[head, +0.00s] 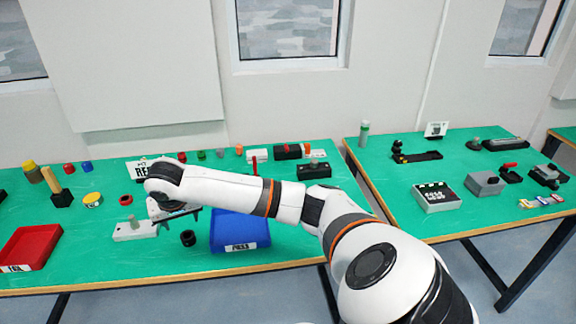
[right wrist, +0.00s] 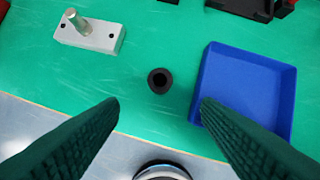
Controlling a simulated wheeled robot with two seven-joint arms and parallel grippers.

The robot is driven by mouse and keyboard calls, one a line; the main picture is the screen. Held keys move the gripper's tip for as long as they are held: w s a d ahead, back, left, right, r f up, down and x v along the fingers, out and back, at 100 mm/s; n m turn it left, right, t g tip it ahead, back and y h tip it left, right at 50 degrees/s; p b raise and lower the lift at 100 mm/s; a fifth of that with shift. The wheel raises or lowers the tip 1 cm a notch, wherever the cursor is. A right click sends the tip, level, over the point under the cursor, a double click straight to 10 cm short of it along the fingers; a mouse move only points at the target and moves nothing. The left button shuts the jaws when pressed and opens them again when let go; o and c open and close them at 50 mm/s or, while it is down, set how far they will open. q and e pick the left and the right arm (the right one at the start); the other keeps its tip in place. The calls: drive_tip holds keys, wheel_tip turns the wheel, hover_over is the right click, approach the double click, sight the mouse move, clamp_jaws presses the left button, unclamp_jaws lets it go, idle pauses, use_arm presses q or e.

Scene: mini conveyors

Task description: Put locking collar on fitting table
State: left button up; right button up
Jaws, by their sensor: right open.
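A black ring that looks like the locking collar (head: 188,238) lies flat on the left green table (head: 110,262), between a grey block and a blue tray. In the right wrist view the black ring (right wrist: 160,80) shows its dark hole and lies centred just beyond the fingertips. My right gripper (right wrist: 160,104) is open and empty, its two dark green fingers spread wide above the table's front edge. A second green table (head: 410,185) stands to the right; no readable label shows which one is the fitting table. My left gripper is not in view.
The grey block with an upright pin (right wrist: 90,32) is left of the ring, and the blue tray (right wrist: 240,85) is close on its right. A red tray (head: 30,248) sits at far left. Several small parts line the back.

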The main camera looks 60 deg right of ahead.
drive_tip(key=s+a+f+n+t+y, duration=0.1)
drive_tip(key=a+f+n+t+y, duration=0.2)
drive_tip(key=a+f, duration=0.45)
drive_tip(key=a+f+n+t+y, duration=0.2)
drive_tip(key=a+f+n+y, duration=0.15)
drive_tip(key=a, duration=0.65)
drive_tip(key=s+d+f+g+h, duration=0.15)
drive_tip(key=s+f, duration=0.25)
drive_tip(key=f, duration=0.5)
drive_tip(key=s+d+f+h, duration=0.15)
drive_tip(key=s+f, duration=0.25)
drive_tip(key=f, duration=0.4)
drive_tip(key=s+d+f+g, duration=0.1)
drive_tip(key=s+d+f, duration=0.3)
drive_tip(key=f, duration=0.5)
drive_tip(key=s+f+n+g, duration=0.1)
drive_tip(key=s+f, duration=0.4)
drive_tip(key=s, duration=0.6)
drive_tip(key=s+f+g, duration=0.2)
drive_tip(key=s+f, duration=0.4)
drive_tip(key=s, duration=0.6)
drive_tip(key=s+a+f+n+g, duration=0.1)
drive_tip(key=s+f, duration=0.5)
drive_tip(key=s, duration=0.6)
drive_tip(key=shift+s+n+g+h, duration=0.2)
drive_tip(key=shift+n+g+h, duration=0.2)
drive_tip(key=shift+g, duration=0.25)
